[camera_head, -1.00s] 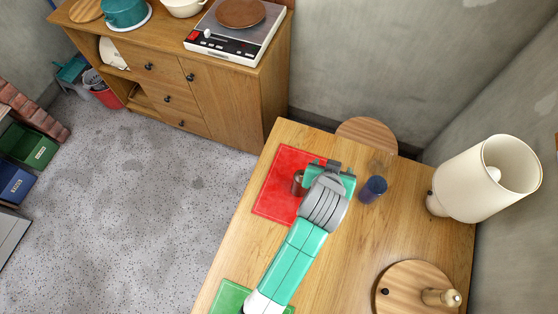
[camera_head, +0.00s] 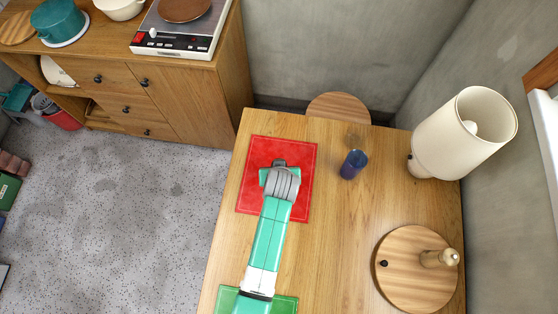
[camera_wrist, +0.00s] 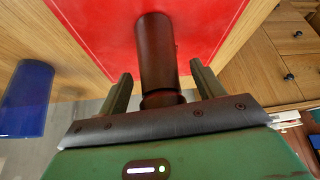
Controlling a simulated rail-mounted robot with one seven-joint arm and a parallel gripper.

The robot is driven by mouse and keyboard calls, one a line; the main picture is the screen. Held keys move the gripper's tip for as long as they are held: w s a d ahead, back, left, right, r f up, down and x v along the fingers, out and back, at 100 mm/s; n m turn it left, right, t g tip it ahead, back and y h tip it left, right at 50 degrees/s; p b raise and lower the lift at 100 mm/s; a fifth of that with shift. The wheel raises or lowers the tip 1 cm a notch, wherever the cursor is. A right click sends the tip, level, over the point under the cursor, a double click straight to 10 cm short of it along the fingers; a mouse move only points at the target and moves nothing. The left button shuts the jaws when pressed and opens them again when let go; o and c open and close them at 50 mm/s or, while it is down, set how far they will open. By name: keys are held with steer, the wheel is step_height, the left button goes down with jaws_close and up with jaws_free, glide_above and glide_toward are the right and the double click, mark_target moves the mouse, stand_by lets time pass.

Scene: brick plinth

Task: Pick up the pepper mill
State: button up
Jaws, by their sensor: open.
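A dark brown, rounded cylinder, which looks like the pepper mill (camera_wrist: 157,50), stands on the red mat (camera_head: 300,205) in the wrist view. My gripper (camera_wrist: 160,80) is open, with one finger on either side of the mill. Gaps show between the fingers and the mill. In the head view my gripper (camera_head: 279,167) is over the middle of the red mat and hides the mill.
A blue cup (camera_head: 353,165) stands right of the mat. A cream lamp (camera_head: 463,133) is at the table's right edge. A round board (camera_head: 410,285) bears a light wooden knobbed object (camera_head: 440,258). A green mat (camera_head: 285,303) lies nearer me. A stool (camera_head: 338,106) is behind the table.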

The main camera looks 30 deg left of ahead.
steer(key=shift+w+f, duration=0.15)
steer(key=shift+f, duration=0.1)
steer(key=c, duration=1.2)
steer(key=shift+r, duration=0.15)
steer(key=shift+r, duration=0.3)
steer(key=r, duration=0.2)
steer(key=shift+s+r, duration=0.4)
steer(key=s+d, duration=0.2)
steer(key=s, duration=0.5)
steer(key=s+d+r, duration=0.1)
steer(key=s+d, duration=0.1)
steer(key=s, duration=0.5)
steer(key=shift+s+d+r+p, duration=0.2)
steer(key=shift+s+d+p, duration=0.1)
steer(key=shift+p, duration=0.1)
